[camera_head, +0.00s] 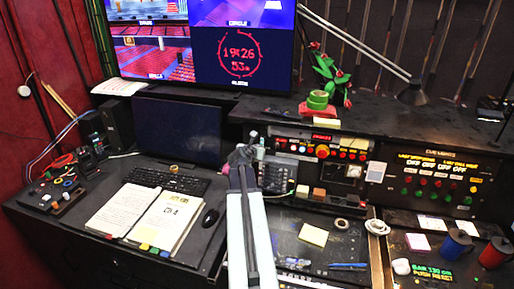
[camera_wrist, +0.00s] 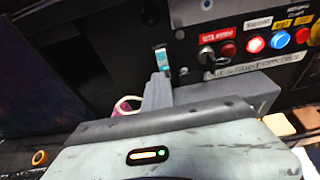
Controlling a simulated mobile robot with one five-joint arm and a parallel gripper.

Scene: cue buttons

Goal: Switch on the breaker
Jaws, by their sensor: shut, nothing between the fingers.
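My gripper (camera_head: 243,156) is shut and empty at the left end of the lit button panel (camera_head: 335,147) in the head view. In the wrist view my gripper (camera_wrist: 160,78) points at the dark panel face. A small upright white and teal piece (camera_wrist: 161,57) is just above the fingertips and may be the breaker. I cannot tell whether they touch. No breaker label is readable, and my gripper hides part of the panel's left end in the head view. A key switch (camera_wrist: 206,56) and a red button (camera_wrist: 228,50) sit to its right.
A desk phone (camera_head: 278,176) stands right of my gripper. A keyboard (camera_head: 166,181), an open binder (camera_head: 140,218) and a mouse (camera_head: 210,217) lie to the left.

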